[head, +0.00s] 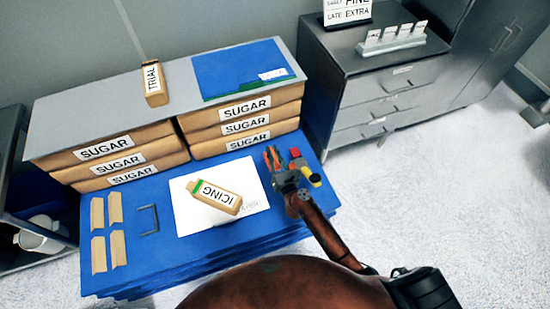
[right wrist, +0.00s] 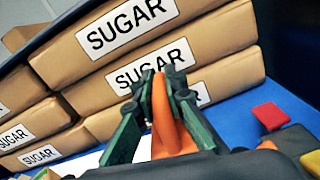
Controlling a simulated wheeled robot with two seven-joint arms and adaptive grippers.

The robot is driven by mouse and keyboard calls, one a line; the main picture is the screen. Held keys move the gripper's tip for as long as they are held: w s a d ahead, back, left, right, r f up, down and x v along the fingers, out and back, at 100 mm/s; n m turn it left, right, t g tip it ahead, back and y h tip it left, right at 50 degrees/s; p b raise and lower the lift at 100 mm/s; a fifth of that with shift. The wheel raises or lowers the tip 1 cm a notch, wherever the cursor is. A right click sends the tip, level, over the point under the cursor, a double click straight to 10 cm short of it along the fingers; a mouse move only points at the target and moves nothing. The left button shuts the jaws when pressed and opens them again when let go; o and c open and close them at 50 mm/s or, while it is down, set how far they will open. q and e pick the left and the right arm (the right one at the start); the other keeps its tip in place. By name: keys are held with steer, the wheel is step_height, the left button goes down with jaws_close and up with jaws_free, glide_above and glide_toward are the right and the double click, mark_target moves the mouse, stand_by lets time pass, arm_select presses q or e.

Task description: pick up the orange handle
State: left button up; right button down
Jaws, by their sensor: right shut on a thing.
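The orange handle (head: 274,157) stands up at the right side of the blue table, in front of the right stack of sugar bags. My right gripper (head: 279,166) reaches it from the front right. In the right wrist view the fingers (right wrist: 157,90) are shut on the orange handle (right wrist: 163,120), one on each side. The handle's lower end is partly hidden by the gripper, and I cannot tell whether it is off the table. My left gripper is out of view.
Red (head: 295,153) and yellow (head: 315,180) pieces lie close to my right gripper. Sugar bags (head: 245,108) are stacked behind it. An icing bag (head: 222,203) lies on a white sheet (head: 262,203) to the left. A grey drawer cabinet (head: 345,70) stands behind right.

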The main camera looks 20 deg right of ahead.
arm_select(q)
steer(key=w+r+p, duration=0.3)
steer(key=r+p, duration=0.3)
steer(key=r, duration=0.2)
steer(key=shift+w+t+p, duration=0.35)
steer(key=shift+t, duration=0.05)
arm_select(e)
step_height(320, 180, up, 11)
